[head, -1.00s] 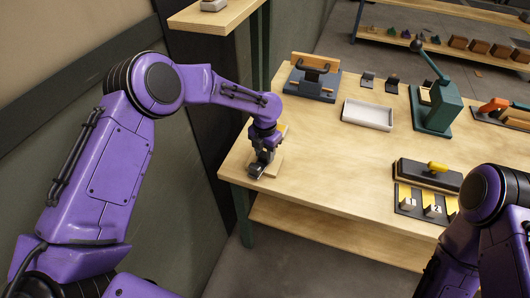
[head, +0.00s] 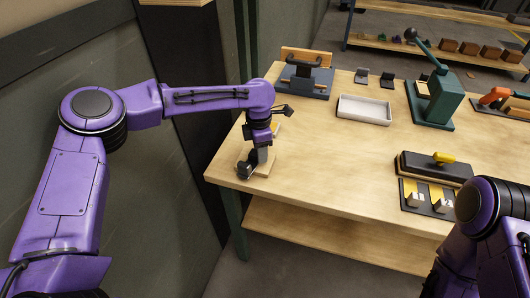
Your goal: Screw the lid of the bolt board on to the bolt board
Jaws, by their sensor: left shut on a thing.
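My left gripper (head: 252,164) points down at the table's left front corner. It is shut, and its fingers hide most of what they hold, which I take to be the lid of the bolt board. A small pale wooden board (head: 267,168), which looks like the bolt board, lies on the table right under and beside the gripper. I cannot tell whether the lid touches the bolt. My right arm comes in at the lower right, but its gripper is out of view.
The wooden table (head: 310,180) is clear to the right of the gripper. A white tray (head: 365,109), a dark blue fixture (head: 303,80) and a green lever press (head: 432,102) stand further back. A black block with a yellow handle (head: 434,167) sits at the right.

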